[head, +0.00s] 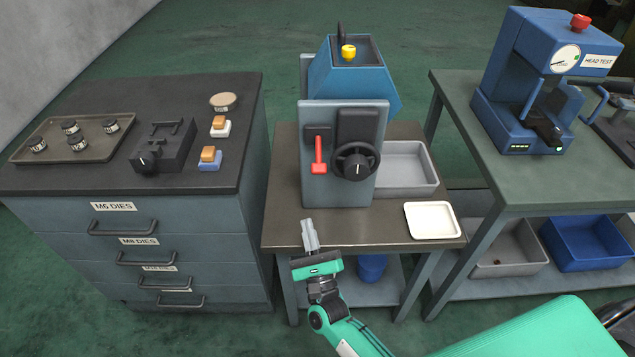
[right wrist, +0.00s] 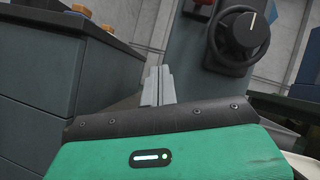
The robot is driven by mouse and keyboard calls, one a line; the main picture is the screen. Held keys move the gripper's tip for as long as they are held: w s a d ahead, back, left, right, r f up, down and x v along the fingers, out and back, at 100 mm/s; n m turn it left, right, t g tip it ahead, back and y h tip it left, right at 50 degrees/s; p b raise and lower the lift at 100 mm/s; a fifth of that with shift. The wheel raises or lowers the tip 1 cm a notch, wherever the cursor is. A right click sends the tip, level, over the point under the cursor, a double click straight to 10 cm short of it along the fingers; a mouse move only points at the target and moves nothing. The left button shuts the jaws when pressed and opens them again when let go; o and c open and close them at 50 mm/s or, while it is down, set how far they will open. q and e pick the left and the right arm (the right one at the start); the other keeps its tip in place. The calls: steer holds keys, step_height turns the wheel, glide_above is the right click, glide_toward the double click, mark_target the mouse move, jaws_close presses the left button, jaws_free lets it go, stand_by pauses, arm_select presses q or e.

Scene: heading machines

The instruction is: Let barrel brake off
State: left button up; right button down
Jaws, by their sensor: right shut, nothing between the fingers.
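The heading machine (head: 340,120) stands on the middle bench, with a grey front panel and a blue hood. On its front a red lever (head: 319,155) hangs down at the left, its wide end lowest. A black handwheel (head: 356,161) is to the right of the lever; it also shows in the right wrist view (right wrist: 240,36). My right gripper (head: 310,236) is shut and empty, in front of the bench's front edge, below and apart from the lever. In the right wrist view its fingers (right wrist: 158,86) are together. My left gripper is not in view.
A white tray (head: 432,220) and a grey bin (head: 404,170) are right of the machine. A dark drawer cabinet (head: 180,220) with a die tray (head: 75,138) stands left. A blue head tester (head: 535,80) stands on the right bench. The bench top before the panel is clear.

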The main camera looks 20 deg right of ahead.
mark_target(318, 154)
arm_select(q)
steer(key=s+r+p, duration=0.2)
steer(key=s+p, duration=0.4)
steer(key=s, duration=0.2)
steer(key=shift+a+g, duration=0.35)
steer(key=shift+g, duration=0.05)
arm_select(e)
steer(key=w+d+r+m+h, duration=0.2)
steer(key=r+m+h, duration=0.1)
steer(key=r+m, duration=0.1)
steer(key=w+d+r+m+t+h, duration=0.1)
steer(key=w+r+m+h, duration=0.2)
steer(key=r, duration=0.3)
steer(key=shift+d+m, duration=0.35)
steer(key=shift+m, duration=0.35)
steer(key=shift+s+r, duration=0.1)
steer(key=shift+r, duration=0.05)
